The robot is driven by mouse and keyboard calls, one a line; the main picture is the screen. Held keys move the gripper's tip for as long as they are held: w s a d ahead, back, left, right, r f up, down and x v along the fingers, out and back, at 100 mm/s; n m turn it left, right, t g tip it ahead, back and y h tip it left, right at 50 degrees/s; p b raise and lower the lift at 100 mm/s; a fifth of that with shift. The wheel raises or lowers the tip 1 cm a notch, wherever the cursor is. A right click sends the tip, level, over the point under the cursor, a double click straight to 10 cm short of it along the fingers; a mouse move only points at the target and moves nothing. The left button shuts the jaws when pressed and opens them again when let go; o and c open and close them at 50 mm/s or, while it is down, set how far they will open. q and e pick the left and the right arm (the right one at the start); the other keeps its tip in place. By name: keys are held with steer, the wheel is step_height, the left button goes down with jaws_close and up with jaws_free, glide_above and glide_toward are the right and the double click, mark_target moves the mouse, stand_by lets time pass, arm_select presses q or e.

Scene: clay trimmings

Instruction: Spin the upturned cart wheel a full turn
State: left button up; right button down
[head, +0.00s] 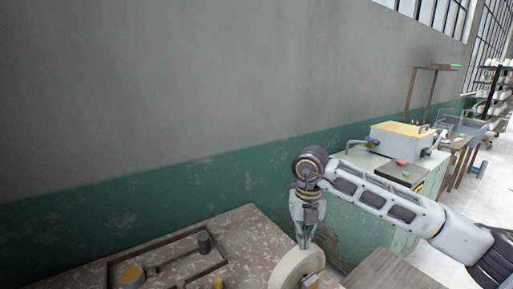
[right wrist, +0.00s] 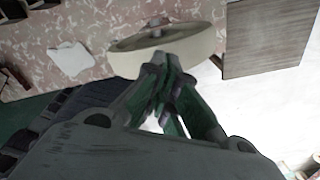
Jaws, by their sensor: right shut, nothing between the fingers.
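The cart wheel (head: 297,266) is a pale cream disc at the bottom of the head view, standing at the right end of a worn, blotchy work surface (head: 245,232). In the right wrist view the wheel (right wrist: 198,36) shows its thick rim and a hub with a short axle stub. My right gripper (head: 304,246) points down at the wheel's upper rim, its fingers shut and empty. In the right wrist view its fingertips (right wrist: 160,62) overlap the near edge of the rim; I cannot tell whether they touch it. My left gripper is not in view.
A wooden board (right wrist: 265,38) lies beside the wheel. A recessed frame with a dark cylinder (head: 204,242) and an orange-topped pot (head: 132,274) is to the left. A green cabinet (head: 350,225) bearing a yellow-topped box (head: 402,137) stands behind my right arm. A wall runs along the back.

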steer(key=shift+s+a, duration=0.7)
steer(key=shift+a, duration=0.35)
steer(key=shift+r, duration=0.15)
steer(key=shift+r+p, duration=1.3)
steer(key=shift+r, duration=1.6)
step_height(320, 180, up, 9)
steer(key=p, duration=0.9)
steer(key=shift+r+p, duration=0.55)
steer(key=shift+r, duration=0.05)
